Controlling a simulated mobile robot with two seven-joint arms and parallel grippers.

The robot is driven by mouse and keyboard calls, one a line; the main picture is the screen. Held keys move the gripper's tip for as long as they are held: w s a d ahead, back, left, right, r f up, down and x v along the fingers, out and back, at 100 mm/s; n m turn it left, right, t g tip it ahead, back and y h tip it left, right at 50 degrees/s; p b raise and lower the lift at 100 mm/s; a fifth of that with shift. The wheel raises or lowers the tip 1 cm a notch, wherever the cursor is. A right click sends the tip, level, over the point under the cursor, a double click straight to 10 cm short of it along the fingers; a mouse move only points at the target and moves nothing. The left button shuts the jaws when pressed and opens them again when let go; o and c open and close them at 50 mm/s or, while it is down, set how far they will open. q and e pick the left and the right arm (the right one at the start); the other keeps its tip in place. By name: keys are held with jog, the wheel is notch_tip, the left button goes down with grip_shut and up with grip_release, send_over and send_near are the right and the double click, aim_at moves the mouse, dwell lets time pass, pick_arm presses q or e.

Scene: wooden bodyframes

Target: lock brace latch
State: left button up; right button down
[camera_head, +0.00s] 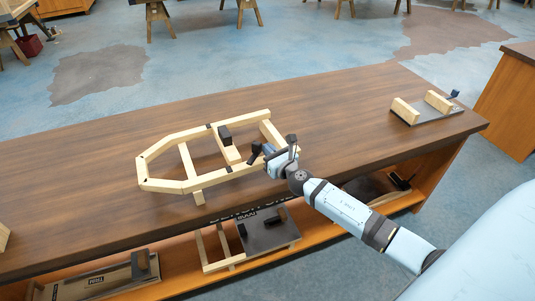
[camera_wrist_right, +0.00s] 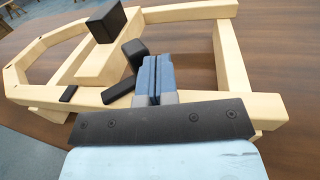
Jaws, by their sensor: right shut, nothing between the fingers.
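A pale wooden bodyframe (camera_head: 165,185) lies on the dark brown workbench, with its pointed end to the left; it also shows in the wrist view (camera_wrist_right: 240,103). A black block (camera_head: 224,135) sits on its inner brace bar, and it also shows in the wrist view (camera_wrist_right: 105,25). A black latch piece (camera_wrist_right: 134,52) with a short black lever (camera_wrist_right: 120,91) is at the near rail, just left of my fingers. My right gripper (camera_wrist_right: 157,68) is shut and empty, over the near rail beside the latch; whether it touches cannot be told. It also shows in the head view (camera_head: 269,151). My left gripper is out of view.
The workbench (camera_head: 330,115) is clear around the frame. A grey tray with two wooden blocks (camera_head: 404,110) stands at its far right. The lower shelf (camera_head: 270,258) holds boards and dark fixtures. A second orange bench (camera_head: 505,105) stands at right.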

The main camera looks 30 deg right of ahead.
jog(key=shift+w, duration=0.45)
jog(key=shift+d, duration=0.1)
dwell(0.4)
